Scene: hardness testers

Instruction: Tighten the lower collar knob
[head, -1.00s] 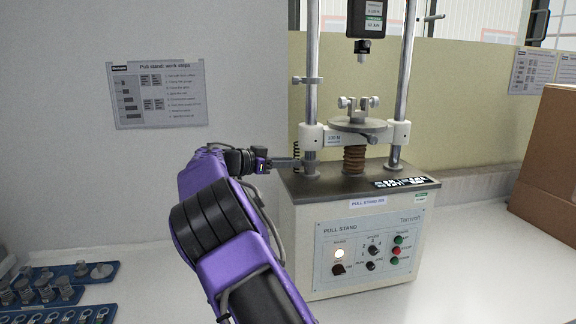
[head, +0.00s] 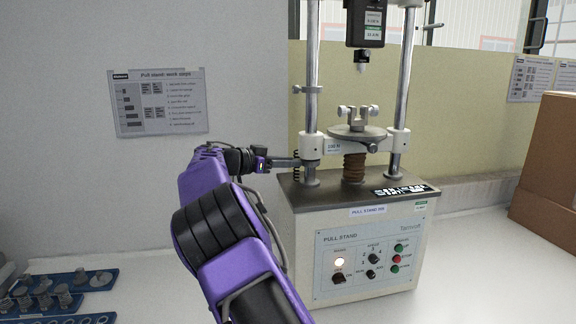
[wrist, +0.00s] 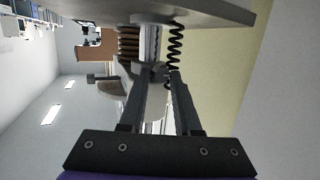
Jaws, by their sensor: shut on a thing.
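My gripper (head: 294,162) is at the left column (head: 313,70) of the pull stand, just below the white crosshead block (head: 310,147) and above the base top. In the wrist view my gripper (wrist: 160,76) has its two dark fingers converging at a small part by the column (wrist: 150,42). They are shut on what appears to be the lower collar knob, which is mostly hidden between the fingertips. The lower collar itself is hard to make out in the head view. An upper collar (head: 308,90) sits higher on the same column.
A black coiled spring (wrist: 175,42) hangs right beside the fingers. Brown bellows (head: 354,167) stand under the round platform (head: 357,132). The control panel (head: 368,255) is below. A cardboard box (head: 550,165) stands at right, and blue trays (head: 68,284) with parts at lower left.

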